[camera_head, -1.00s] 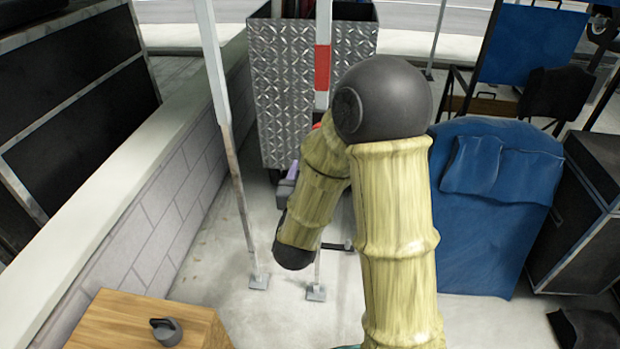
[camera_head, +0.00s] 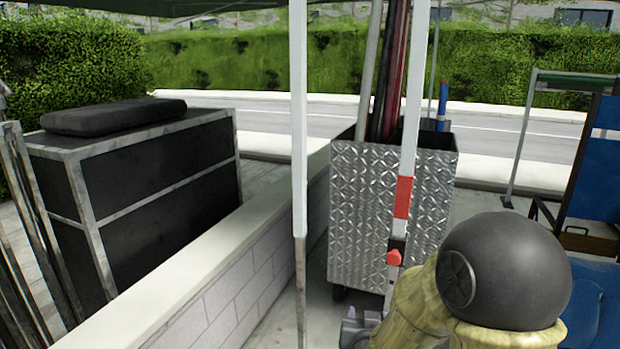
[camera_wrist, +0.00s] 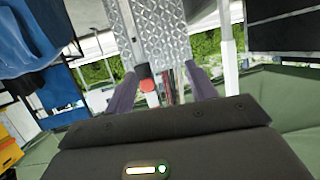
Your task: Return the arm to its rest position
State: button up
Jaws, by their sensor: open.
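My arm shows at the lower right of the head view, with a dark round joint and yellowish, bamboo-like links. A grey part of my gripper (camera_head: 357,326) shows at the bottom edge, left of the arm, and the rest of it is hidden or cut off. In the wrist view my gripper (camera_wrist: 162,84) has its two purple-grey fingers well apart, with nothing held between them. The wrist picture is upside down.
A diamond-plate metal bin (camera_head: 365,215) with long poles stands ahead, behind a white post (camera_head: 404,150) with a red clamp (camera_head: 393,258). A low block wall (camera_head: 225,290) and a black case (camera_head: 150,190) are left. A blue chair (camera_head: 600,170) is right.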

jog(key=s+d+f+n+g+y, duration=0.1)
jog(key=s+f+g, duration=0.1)
jog(key=s+g, duration=0.55)
jog(key=s+d+f+n+g+y, duration=0.1)
jog(key=s+f+n+g, duration=0.2)
jog(key=s, duration=0.7)
notch_tip(320, 180, up, 15)
jog(key=m+p, duration=0.1)
jog(key=p, duration=1.4)
jog(key=shift+d+g, duration=0.15)
jog(key=shift+g, duration=0.3)
jog(key=shift+w, duration=0.1)
jog(key=shift+c, duration=0.3)
jog(key=c, duration=0.4)
